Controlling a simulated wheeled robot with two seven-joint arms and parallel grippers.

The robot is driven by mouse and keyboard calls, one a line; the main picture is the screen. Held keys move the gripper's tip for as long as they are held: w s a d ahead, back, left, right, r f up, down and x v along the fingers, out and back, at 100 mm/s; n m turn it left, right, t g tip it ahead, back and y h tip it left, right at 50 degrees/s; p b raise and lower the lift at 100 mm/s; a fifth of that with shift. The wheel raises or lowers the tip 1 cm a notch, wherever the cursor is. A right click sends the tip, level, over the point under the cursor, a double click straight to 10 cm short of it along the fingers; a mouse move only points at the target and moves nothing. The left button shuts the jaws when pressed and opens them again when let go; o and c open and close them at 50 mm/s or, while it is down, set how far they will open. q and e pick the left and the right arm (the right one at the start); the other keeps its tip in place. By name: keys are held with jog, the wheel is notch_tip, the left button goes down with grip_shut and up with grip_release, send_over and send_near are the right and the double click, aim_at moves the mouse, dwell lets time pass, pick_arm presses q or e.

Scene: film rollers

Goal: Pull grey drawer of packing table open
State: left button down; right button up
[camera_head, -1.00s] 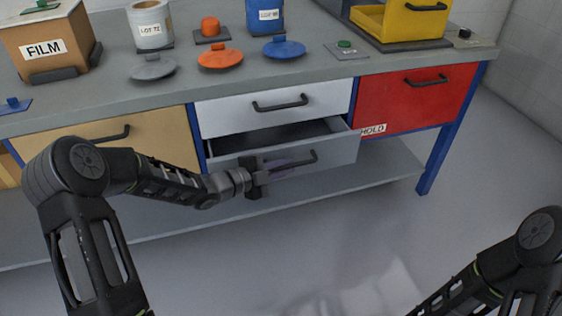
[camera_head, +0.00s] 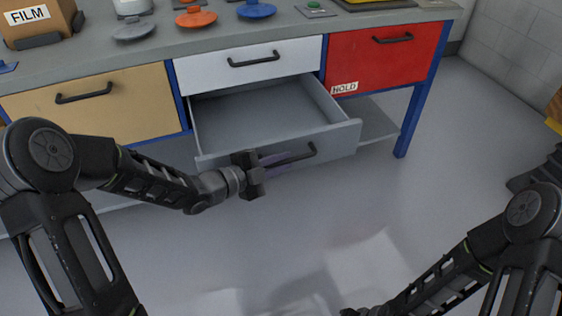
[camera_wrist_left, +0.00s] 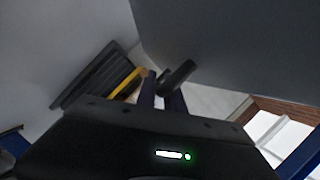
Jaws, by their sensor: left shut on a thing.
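The grey drawer (camera_head: 335,140) is the lower one in the middle of the packing table (camera_head: 170,62). It stands well out from the table, and its inside (camera_head: 262,114) looks empty. My left gripper (camera_head: 300,156) is at the drawer's front, shut on its dark handle (camera_head: 312,151). In the left wrist view the handle (camera_wrist_left: 177,76) shows between the two fingers, beside the grey drawer front (camera_wrist_left: 230,50). My right arm comes in at the lower right of the head view; its gripper is mostly cut off at the bottom edge, and its fingers do not show.
A white drawer (camera_head: 250,66) is closed above the grey one. A tan drawer (camera_head: 95,105) is at left and a red drawer (camera_head: 380,58) marked HOLD at right, both closed. Lids and a FILM box (camera_head: 35,25) stand on the tabletop. The floor in front is clear.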

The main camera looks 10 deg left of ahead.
pick_arm(q)
jog(key=c, duration=1.5)
grip_release()
jog(key=shift+o, duration=0.2)
jog(key=shift+s+a+r, duration=0.2)
jog(key=shift+s+a, duration=0.2)
jog(key=shift+a, duration=0.05)
jog(key=p+v, duration=0.2)
jog(key=v, duration=0.4)
jog(key=shift+s+a, duration=0.15)
jog(key=shift+s, duration=0.1)
